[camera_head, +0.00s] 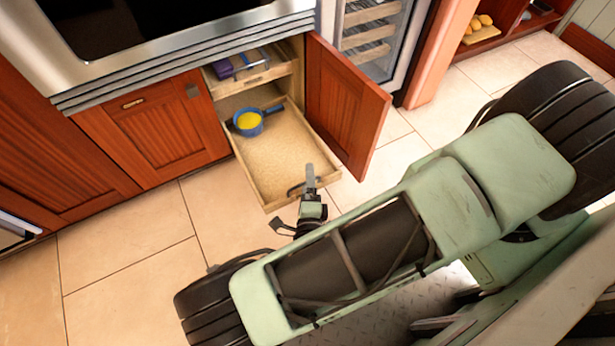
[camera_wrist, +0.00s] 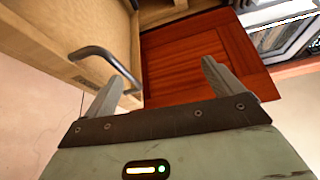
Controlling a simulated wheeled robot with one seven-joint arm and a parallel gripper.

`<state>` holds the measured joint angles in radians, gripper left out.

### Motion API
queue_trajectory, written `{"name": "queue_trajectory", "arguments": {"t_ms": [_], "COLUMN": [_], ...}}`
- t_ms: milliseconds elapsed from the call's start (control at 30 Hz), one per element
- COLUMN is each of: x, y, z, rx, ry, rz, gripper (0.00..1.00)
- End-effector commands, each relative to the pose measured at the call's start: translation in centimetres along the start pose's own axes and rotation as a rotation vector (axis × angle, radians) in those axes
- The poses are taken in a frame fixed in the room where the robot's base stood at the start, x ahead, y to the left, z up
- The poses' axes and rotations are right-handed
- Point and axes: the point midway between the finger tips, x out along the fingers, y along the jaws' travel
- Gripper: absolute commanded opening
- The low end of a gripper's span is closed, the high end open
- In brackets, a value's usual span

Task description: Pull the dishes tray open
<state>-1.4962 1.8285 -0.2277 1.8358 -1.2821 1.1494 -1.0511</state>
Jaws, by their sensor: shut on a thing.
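The dishes tray (camera_head: 283,152), a light wooden pull-out, is slid well out of the lower cabinet. A blue pan (camera_head: 248,122) with yellow contents sits in it towards the back left. Its dark curved handle (camera_head: 294,189) is on the front panel; in the wrist view the handle (camera_wrist: 105,60) runs from the panel to behind my left finger. My gripper (camera_head: 309,178) is at the tray's front, shut on the handle. In the wrist view the fingers of my gripper (camera_wrist: 160,78) look spread, and the exact contact is hard to see.
An open red cabinet door (camera_head: 345,103) stands right of the tray. A second wooden drawer (camera_head: 256,78) above holds a purple item (camera_head: 223,69). A steel oven (camera_head: 160,45) is above left. Tiled floor (camera_head: 130,240) is clear in front and to the left.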

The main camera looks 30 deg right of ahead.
Motion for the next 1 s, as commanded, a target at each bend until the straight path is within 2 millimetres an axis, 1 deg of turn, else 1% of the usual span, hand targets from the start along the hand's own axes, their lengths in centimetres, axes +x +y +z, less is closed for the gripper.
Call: {"name": "queue_trajectory", "arguments": {"t_ms": [33, 67, 133, 167, 1000], "x": [-0.5, -0.7, -1.1, -1.3, -6.8], "y": [-0.3, -0.2, -0.1, 0.0, 1.5], "z": [0.1, 0.1, 0.0, 0.0, -0.5], "rx": [0.003, 0.004, 0.003, 0.002, -0.001], "ry": [-0.003, -0.003, -0.004, -0.004, -0.002], "rz": [-0.009, -0.009, -0.009, -0.008, -0.002], "gripper": [0.73, 0.69, 0.21, 0.18, 0.18]}}
